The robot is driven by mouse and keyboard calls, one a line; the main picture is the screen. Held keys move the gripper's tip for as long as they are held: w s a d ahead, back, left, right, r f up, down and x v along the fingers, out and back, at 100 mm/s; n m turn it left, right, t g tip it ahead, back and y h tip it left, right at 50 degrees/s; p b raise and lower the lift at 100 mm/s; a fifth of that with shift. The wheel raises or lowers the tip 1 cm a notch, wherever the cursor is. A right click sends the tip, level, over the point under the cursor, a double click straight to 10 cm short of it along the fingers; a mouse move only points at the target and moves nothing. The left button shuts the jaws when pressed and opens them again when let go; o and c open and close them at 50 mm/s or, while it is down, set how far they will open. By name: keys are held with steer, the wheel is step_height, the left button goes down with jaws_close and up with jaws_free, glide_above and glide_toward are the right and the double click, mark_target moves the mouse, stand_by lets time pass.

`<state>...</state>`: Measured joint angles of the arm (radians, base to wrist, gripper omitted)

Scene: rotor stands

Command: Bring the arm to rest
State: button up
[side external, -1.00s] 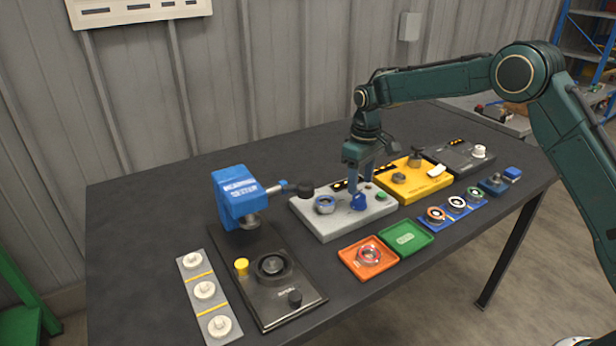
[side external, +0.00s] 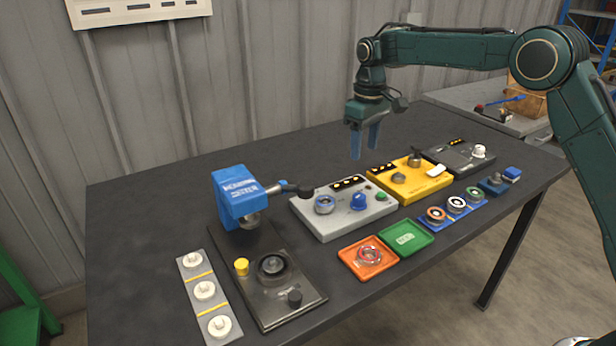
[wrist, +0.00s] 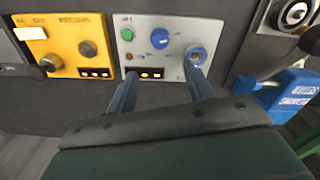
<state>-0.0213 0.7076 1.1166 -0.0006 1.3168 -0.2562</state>
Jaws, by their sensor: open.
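My gripper (side external: 364,140) is open and empty. Its two blue fingers point down in the air above the back edge of the grey stand. In the wrist view the open fingers (wrist: 160,90) reach towards the grey stand (wrist: 170,22), apart from each other with nothing between them. The grey stand (side external: 338,222) carries a blue knob (side external: 359,201), a green button (side external: 381,196) and a ringed socket (side external: 324,205). The fingers appear clear of the blue knob.
A yellow stand (side external: 425,190) and a dark stand (side external: 465,158) are to the right. A blue press (side external: 236,196) with a black base stands left. An orange tray (side external: 348,262) holding a ringed part and a green tray (side external: 405,237) lie in front. The table's back left is clear.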

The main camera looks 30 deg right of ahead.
steer(key=shift+r, duration=0.1)
steer(key=s+r+m+t, duration=0.1)
steer(key=s+r, duration=0.5)
steer(key=s, duration=0.3)
steer(key=s+r+m+t, duration=0.1)
steer(key=s+r+t, duration=0.1)
steer(key=s+r, duration=0.55)
steer(key=s+f+t, duration=0.1)
steer(key=s+f, duration=0.2)
steer(key=s, duration=0.8)
steer(key=s+d+f+m+t, duration=0.1)
steer(key=s+f, duration=0.2)
steer(key=s, duration=0.8)
steer(key=shift+s+t, duration=0.3)
steer(key=shift+s, duration=0.05)
steer(key=shift+d+f, duration=0.1)
